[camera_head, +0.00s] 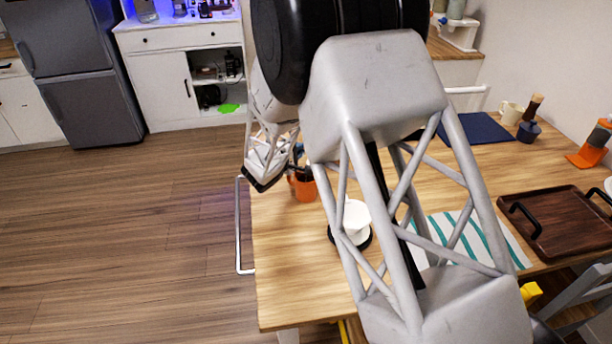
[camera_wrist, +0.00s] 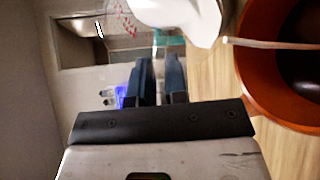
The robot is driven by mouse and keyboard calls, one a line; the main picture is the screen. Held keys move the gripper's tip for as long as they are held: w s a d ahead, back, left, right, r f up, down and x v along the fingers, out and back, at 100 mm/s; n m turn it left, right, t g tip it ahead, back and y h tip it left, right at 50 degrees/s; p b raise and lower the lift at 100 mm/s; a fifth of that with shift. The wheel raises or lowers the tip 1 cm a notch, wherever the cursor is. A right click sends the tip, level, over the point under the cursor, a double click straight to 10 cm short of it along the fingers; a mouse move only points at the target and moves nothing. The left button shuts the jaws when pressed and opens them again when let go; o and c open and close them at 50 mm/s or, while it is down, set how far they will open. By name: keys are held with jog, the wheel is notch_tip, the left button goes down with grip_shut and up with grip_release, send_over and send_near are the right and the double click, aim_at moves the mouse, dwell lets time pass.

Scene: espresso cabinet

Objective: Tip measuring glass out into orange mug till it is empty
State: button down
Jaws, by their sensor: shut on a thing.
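The orange mug (camera_head: 303,189) stands on the wooden table near its left edge. In the wrist view the orange mug (camera_wrist: 257,95) is large at the right, with a dark inside. My gripper (camera_wrist: 160,66) is shut on the measuring glass (camera_wrist: 178,14), whose body is cut off by the top edge; red markings show on it. The glass is tilted, and a thin brown stream runs from its lip into the mug's opening. How much is left in the glass I cannot tell. In the head view my arm hides most of the gripper and the glass.
A white dripper (camera_head: 355,218) on a dark base stands near the mug, partly behind my arm. A striped cloth (camera_head: 508,243) and a brown tray (camera_head: 565,222) lie to the right. A navy mat (camera_head: 472,128), a cream mug (camera_head: 511,112) and a bottle (camera_head: 529,128) are at the back.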

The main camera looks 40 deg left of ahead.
jog(key=shift+s+r+t, duration=0.2)
jog(key=shift+r+t, duration=0.6)
jog(key=shift+r, duration=0.05)
dwell(0.4)
jog(key=shift+r+t, duration=0.1)
jog(key=shift+t, duration=0.2)
dwell(0.4)
jog(key=shift+g, duration=0.4)
jog(key=shift+w+f+g, duration=0.25)
jog(key=shift+f+g, duration=0.55)
jog(key=shift+f, duration=0.2)
jog(key=shift+w+f+g, duration=0.2)
jog(key=shift+w+g, duration=0.45)
jog(key=shift+g, duration=0.25)
jog(key=shift+f+g, duration=0.1)
jog(key=shift+g, duration=0.3)
jog(key=shift+w+g, duration=0.15)
jog(key=shift+g, duration=0.25)
